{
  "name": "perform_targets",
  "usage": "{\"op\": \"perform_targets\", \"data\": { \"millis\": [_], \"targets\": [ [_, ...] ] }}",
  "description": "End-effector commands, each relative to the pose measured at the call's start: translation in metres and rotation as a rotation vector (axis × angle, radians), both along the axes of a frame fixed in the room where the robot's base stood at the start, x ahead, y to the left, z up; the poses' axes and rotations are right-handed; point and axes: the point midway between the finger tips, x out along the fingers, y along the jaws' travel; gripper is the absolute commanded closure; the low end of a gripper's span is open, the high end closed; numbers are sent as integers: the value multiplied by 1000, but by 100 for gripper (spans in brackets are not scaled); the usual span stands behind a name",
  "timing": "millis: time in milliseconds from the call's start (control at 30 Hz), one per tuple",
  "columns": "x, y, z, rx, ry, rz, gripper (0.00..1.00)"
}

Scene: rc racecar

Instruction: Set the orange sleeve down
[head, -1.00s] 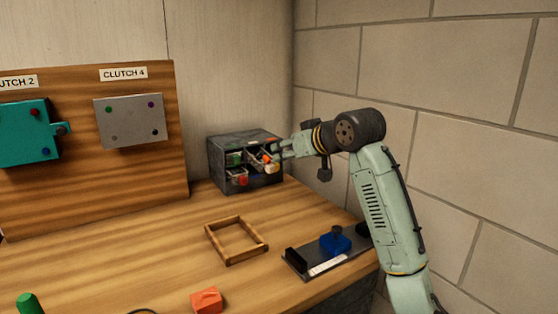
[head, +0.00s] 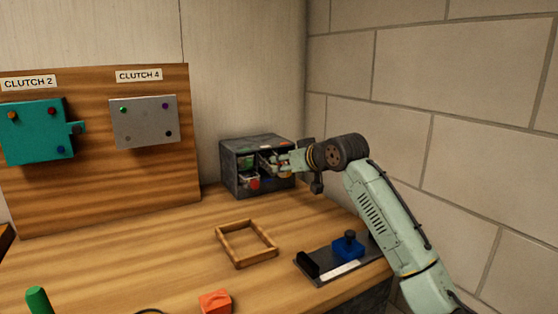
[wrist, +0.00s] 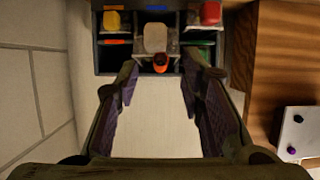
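My gripper (head: 281,163) is at the front of a dark cabinet (head: 232,177) of small compartments. In the wrist view my gripper (wrist: 160,82) is open, its two fingers wide apart. A small orange, dark-topped piece (wrist: 161,63), which looks like the orange sleeve, lies between the fingertips with a gap on each side. It appears at the edge of a pale tray (wrist: 155,38) at the cabinet; whether it rests in the tray I cannot tell. In the head view my fingers mostly hide this spot.
Yellow (wrist: 112,20) and red (wrist: 210,13) pieces sit in neighbouring compartments. A wooden frame (head: 232,262), an orange-red block (head: 215,301) and a blue part (head: 347,246) on a dark plate are on the bench. The clutch board stands left; a brick wall is close on the right.

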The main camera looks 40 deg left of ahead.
Motion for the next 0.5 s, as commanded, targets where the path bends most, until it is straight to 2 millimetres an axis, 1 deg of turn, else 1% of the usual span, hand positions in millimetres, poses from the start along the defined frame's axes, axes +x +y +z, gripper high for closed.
{"op": "perform_targets", "data": {
  "millis": [33, 133, 367, 500],
  "targets": [
    [2, 6, 1, 0, 0, 1, 64],
    [5, 13, -4, 1, 0, 0, 64],
    [5, 15, -5, 2, -2, 0, 64],
    [5, 14, -5, 2, -2, 0, 72]
  ]
}}
